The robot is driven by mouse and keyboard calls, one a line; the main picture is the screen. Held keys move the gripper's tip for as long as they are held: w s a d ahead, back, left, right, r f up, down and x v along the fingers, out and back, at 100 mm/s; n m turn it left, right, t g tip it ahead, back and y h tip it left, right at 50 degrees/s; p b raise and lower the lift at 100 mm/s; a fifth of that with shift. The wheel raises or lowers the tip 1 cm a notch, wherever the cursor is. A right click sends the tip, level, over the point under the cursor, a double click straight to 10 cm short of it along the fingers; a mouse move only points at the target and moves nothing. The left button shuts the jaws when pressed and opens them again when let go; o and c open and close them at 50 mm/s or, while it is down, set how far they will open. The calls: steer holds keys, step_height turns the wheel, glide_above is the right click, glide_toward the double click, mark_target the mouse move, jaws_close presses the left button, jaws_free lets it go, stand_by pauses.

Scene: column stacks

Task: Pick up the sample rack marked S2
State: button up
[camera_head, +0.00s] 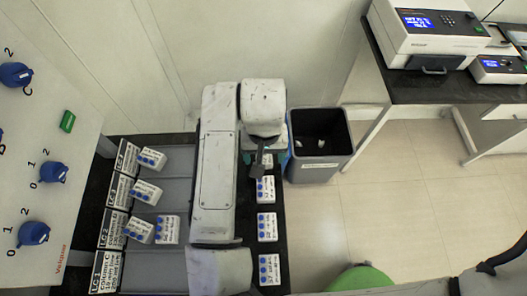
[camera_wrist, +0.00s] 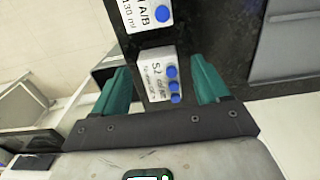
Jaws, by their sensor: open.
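The rack marked S2 (camera_wrist: 153,72) is a small white block with a label and a row of blue caps. In the wrist view it lies between the two teal fingers of my gripper (camera_wrist: 160,68), which are open on either side with gaps. I cannot tell how far the fingertips are above the black surface. In the head view my gripper (camera_head: 266,163) is over the far end of the black strip, and I cannot make out the S2 rack beneath it.
Another white rack (camera_wrist: 145,14) lies just beyond S2. Several racks, such as one (camera_head: 267,227), line the black strip (camera_head: 283,243) toward the front. A dark bin (camera_head: 318,165) stands right beside the strip. Labelled LC lanes with more racks (camera_head: 145,191) are at left.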

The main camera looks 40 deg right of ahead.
steer(key=shift+f, duration=0.6)
steer(key=c, duration=1.2)
steer(key=shift+o, duration=0.2)
steer(key=shift+r, duration=0.1)
